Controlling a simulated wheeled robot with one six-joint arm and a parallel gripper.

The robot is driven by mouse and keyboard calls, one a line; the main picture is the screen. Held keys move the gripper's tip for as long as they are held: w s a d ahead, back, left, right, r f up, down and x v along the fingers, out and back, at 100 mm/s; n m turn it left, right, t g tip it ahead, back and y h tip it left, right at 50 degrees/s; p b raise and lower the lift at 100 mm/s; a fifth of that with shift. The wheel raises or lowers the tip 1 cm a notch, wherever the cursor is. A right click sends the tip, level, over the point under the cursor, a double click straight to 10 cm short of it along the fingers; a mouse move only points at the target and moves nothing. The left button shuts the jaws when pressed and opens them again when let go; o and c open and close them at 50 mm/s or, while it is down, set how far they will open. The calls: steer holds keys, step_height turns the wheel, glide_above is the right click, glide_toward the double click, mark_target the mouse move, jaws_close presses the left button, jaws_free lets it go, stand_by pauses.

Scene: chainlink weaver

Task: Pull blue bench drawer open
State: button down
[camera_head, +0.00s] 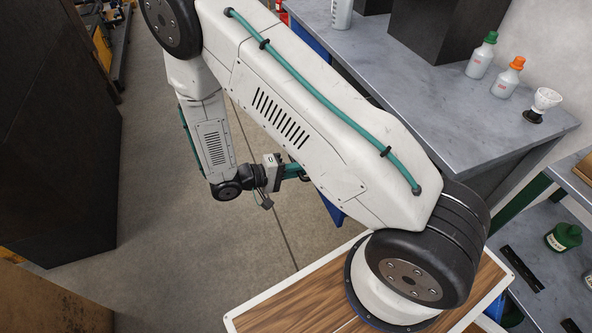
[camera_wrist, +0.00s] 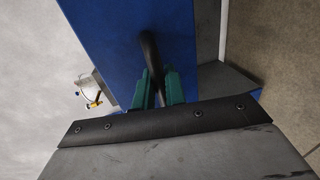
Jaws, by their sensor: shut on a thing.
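The blue drawer front (camera_wrist: 118,35) fills the upper middle of the wrist view, with a black bar handle (camera_wrist: 149,48) on it. My gripper (camera_wrist: 157,88) has its two green fingers on either side of the handle's near end, shut on it. In the head view my gripper (camera_head: 292,171) points right towards the bench, and its tips are partly hidden behind my arm. A small blue panel (camera_head: 333,211) shows below my arm there; I cannot tell whether it is the drawer. How far the drawer stands out is hidden.
The grey bench top (camera_head: 440,110) holds a green-capped bottle (camera_head: 482,56), an orange-capped bottle (camera_head: 508,78) and a small white item (camera_head: 542,103). A dark cabinet (camera_head: 60,130) stands at left. The concrete floor (camera_head: 190,260) between is clear.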

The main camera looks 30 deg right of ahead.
steer(key=shift+a, duration=0.1)
steer(key=c, duration=1.5)
jaws_free()
steer(key=shift+c, duration=0.2)
steer(key=shift+w, duration=0.1)
steer(key=v, duration=0.8)
